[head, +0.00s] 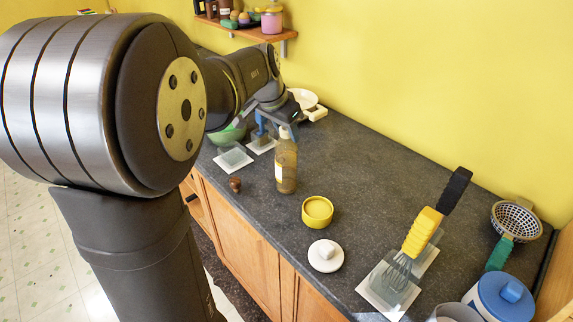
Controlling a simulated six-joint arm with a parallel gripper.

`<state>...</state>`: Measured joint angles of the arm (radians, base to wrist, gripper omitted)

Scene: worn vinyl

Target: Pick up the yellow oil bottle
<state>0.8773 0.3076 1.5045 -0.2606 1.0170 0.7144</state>
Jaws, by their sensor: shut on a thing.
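The yellow oil bottle (287,172) is upright at the counter's middle left in the head view. It is see-through, yellow-brown, with a pale label and a light cap. My gripper (285,129) is at its top, reaching in from the left and behind, and is shut on the bottle near the neck. The fingers are small and partly hidden here, so their exact contact is hard to see. I cannot tell whether the bottle's base touches the counter.
A yellow round container (317,212) and white lid (326,255) are right of the bottle. A small brown object (235,184) lies left near the front edge. A green bowl (228,134) is behind. Upright utensils (421,233) and a blue-lidded pot (505,296) stand right. Counter (380,175) is clear mid-back.

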